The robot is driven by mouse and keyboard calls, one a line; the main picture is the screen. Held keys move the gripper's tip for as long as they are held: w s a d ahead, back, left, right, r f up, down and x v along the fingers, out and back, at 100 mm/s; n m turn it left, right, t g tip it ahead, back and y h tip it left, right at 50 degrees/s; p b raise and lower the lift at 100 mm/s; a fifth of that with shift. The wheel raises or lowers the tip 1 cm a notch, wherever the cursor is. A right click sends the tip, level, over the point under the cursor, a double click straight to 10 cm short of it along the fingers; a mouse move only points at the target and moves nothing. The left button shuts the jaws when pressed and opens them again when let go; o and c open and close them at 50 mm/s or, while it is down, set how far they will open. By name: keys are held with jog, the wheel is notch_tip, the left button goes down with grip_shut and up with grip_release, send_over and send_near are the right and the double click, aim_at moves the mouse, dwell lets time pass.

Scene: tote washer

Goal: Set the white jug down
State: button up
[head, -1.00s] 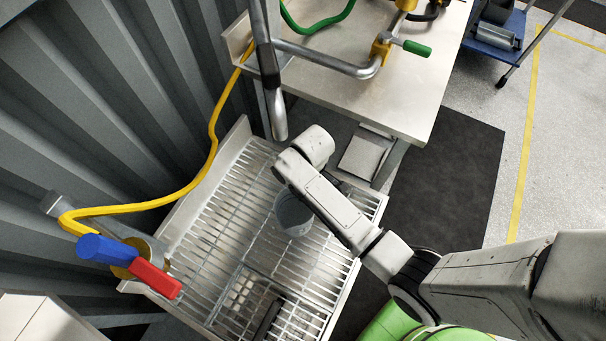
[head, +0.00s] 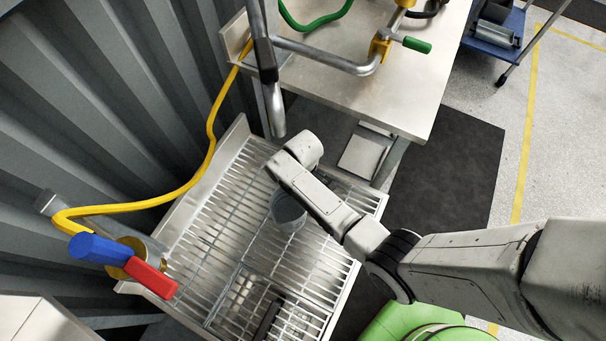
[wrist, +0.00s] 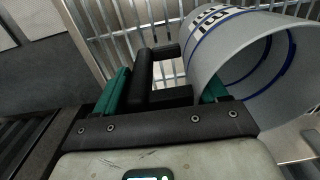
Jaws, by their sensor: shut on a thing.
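The white jug (head: 288,212) shows in the head view as a pale grey round vessel over the slatted metal rack (head: 215,215), partly covered by my arm. In the wrist view the jug (wrist: 235,50) is large at the right, with blue bands, dark lettering and its round mouth facing the lower right. Its dark handle (wrist: 143,80) lies between the green-padded fingers of my gripper (wrist: 165,88). The gripper is shut on the jug at the handle side. Rack slats show behind the jug. Its base is hidden, so I cannot tell whether it touches the rack.
A steel table (head: 370,90) with pipes and a green hose stands behind the rack. A yellow hose (head: 205,165) runs along the corrugated wall at left. Blue (head: 105,250) and red (head: 150,278) handles stand by the rack's left edge. Bare rack lies left of the jug.

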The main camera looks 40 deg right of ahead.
jog(key=shift+f, duration=0.15)
jog(key=o, duration=1.5)
jog(key=shift+o, duration=0.2)
notch_tip(320, 180, up, 12)
jog(key=shift+d+r+p, duration=0.1)
jog(key=shift+r+p, duration=0.05)
jog(key=shift+p, duration=0.4)
jog(key=s+r+m, duration=0.2)
jog(key=s+r, duration=0.2)
jog(key=s, duration=0.5)
jog(key=s+r+m+t, duration=0.1)
jog(key=s+r, duration=0.3)
jog(key=s, duration=0.5)
jog(key=shift+s+m, duration=0.4)
jog(key=shift+m, duration=0.3)
